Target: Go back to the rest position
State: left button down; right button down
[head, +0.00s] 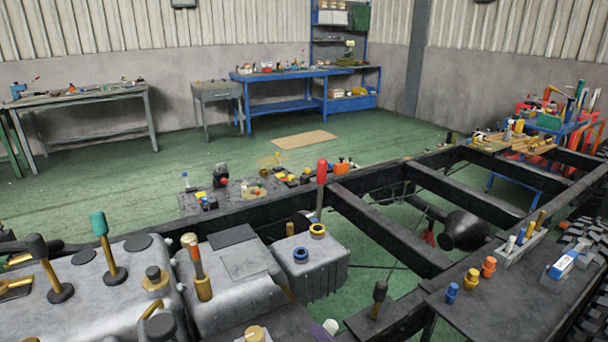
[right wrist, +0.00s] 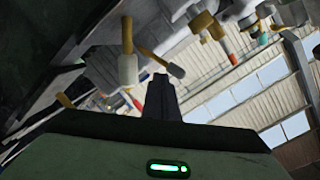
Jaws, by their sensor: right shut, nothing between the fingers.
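My right gripper (right wrist: 160,92) shows in the right wrist view as dark fingers pressed together, with nothing between them. Tools with pale and tan handles (right wrist: 127,65) show beyond the fingertips in that tilted view; I cannot tell how far off they are. In the head view I cannot clearly make out either gripper. My left gripper is not in view.
The black chassis frame (head: 392,229) crosses the head view. A grey engine block (head: 130,290) with upright handles, one teal (head: 98,223), fills the lower left. A dark side table (head: 510,290) holds small fittings. Blue (head: 280,106) and grey (head: 95,98) workbenches stand behind open green floor.

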jog(key=s+d+f+n+g+h, duration=0.1)
jog(key=s+d+f, duration=0.3)
jog(key=s, duration=0.4)
jog(key=s+d+f+n+g+h, duration=0.2)
jog(key=s+d+f+h, duration=0.1)
jog(key=s+f, duration=0.4)
jog(key=s+d+f+n+g+h, duration=0.2)
jog(key=s+d+f, duration=0.3)
jog(key=s, duration=0.5)
jog(key=shift+s+d+f+g, duration=0.2)
jog(key=shift+d+f+g, duration=0.05)
jog(key=shift+f+g, duration=0.05)
